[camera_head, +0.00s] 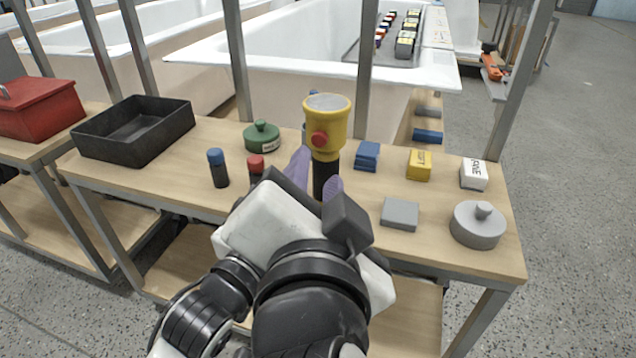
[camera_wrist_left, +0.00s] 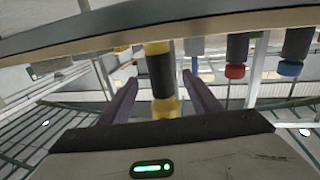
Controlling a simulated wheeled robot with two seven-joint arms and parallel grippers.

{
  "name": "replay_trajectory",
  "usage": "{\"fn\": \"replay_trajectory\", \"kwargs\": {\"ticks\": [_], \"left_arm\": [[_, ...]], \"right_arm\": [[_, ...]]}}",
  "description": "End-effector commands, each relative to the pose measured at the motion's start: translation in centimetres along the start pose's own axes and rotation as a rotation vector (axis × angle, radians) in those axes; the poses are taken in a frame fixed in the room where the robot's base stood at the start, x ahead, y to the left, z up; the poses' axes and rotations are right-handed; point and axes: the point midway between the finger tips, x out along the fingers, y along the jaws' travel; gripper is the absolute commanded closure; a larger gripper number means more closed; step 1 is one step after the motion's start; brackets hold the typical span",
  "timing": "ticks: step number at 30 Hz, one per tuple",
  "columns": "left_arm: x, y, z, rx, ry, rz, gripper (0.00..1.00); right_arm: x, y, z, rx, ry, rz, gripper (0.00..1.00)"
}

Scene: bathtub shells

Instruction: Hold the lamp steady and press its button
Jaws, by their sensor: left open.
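The lamp (camera_head: 327,128) is upright on the wooden table, with a yellow head, a red button (camera_head: 319,139) on its front and a black handle (camera_head: 326,178). The left wrist view is upside down; there the handle (camera_wrist_left: 161,75) stands between the two purple fingers of my left gripper (camera_wrist_left: 160,82). The fingers are open, with a gap on each side. In the head view, purple fingers flank the handle, and a white-and-black gripper body and arm hide the lamp's foot. I cannot make out a second pair of fingers, so my right gripper's state is unclear.
Left of the lamp stand a green lidded pot (camera_head: 262,138), a blue-capped bottle (camera_head: 217,168), a red-capped bottle (camera_head: 255,165) and a black tray (camera_head: 90,140). To the right are blue blocks (camera_head: 367,156), a yellow block (camera_head: 419,165), a grey block (camera_head: 399,213) and a grey lidded pot (camera_head: 478,228).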

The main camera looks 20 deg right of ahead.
Motion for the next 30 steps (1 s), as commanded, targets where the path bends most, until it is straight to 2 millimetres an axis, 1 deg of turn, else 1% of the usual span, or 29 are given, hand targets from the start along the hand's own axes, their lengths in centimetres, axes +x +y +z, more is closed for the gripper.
{"fn": "replay_trajectory", "kwargs": {"ticks": [1,3,6,10,15,23,24,26,30], "left_arm": [[1.1,0.0,-0.1,0.0,0.001,0.0,0.43],[2.3,0.0,-0.1,0.0,0.0,0.0,0.43],[3.9,0.0,-0.1,0.0,0.001,0.0,0.43],[5.5,0.0,0.0,0.001,-0.001,-0.001,0.43],[6.5,0.0,0.0,0.001,0.0,0.0,0.43],[6.6,0.0,0.0,0.001,-0.001,-0.001,0.43],[6.6,0.0,0.0,0.001,-0.001,-0.001,0.46],[6.6,0.0,0.0,0.001,-0.001,-0.001,0.56],[6.6,0.0,0.0,0.0,-0.001,-0.001,0.8]], "right_arm": [[0.0,0.0,0.0,0.0,0.0,0.0,0.69],[0.0,0.0,0.0,0.0,0.0,0.0,0.69],[0.0,0.0,0.0,0.0,0.0,0.0,0.69],[0.0,0.0,0.0,0.0,0.0,0.0,0.69],[0.0,0.0,0.0,0.0,0.0,0.0,0.69],[0.0,0.0,0.0,0.0,0.0,0.0,0.69],[0.0,0.0,0.0,0.0,0.0,0.0,0.69],[0.0,0.0,0.0,0.0,0.0,0.0,0.69],[0.0,0.0,0.0,0.0,0.0,0.0,0.69]]}}
